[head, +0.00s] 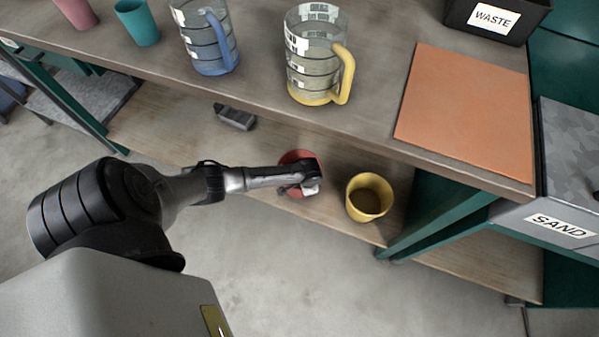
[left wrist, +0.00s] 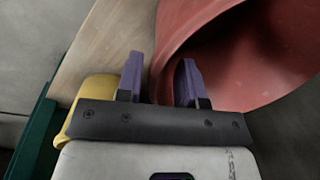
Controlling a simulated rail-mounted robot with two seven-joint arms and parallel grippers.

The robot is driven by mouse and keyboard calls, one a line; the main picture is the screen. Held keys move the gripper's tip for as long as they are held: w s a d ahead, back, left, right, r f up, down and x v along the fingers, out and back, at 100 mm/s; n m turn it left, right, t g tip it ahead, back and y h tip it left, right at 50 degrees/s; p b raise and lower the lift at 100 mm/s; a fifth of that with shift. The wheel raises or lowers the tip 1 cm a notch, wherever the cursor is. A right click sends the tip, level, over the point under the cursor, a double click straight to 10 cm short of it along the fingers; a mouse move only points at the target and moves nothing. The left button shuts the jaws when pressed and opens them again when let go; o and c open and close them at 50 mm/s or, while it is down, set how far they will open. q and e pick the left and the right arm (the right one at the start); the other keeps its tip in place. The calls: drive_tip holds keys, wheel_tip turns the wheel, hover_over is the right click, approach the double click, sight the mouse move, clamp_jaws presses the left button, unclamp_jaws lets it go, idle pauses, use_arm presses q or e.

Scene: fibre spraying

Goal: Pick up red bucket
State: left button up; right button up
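The red bucket (head: 293,157) stands on the lower shelf, partly hidden behind my left arm in the head view. In the left wrist view the red bucket (left wrist: 195,22) fills the upper right, with its rim and shaded inside showing. My left gripper (head: 311,187) is at the bucket. Its two purple fingers (left wrist: 160,82) are apart, with part of the bucket's red wall showing between them. The right finger overlaps the rim area; I cannot tell whether either finger touches. My right gripper is in neither view.
A yellow bucket (head: 369,197) stands close to the right on the lower shelf (head: 160,125). A dark grey block (head: 235,117) lies behind. The upper tabletop (head: 260,85) overhangs, holding a yellow-handled jug (head: 313,60), a blue-handled jug (head: 205,40) and an orange mat (head: 468,110).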

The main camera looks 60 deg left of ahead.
use_arm(q)
drive_tip(key=shift+a+f+b, duration=0.1)
drive_tip(key=shift+f+b, duration=0.25)
drive_tip(key=shift+f, duration=0.6)
drive_tip(key=shift+r, duration=0.1)
drive_tip(key=shift+c, duration=0.3)
clamp_jaws()
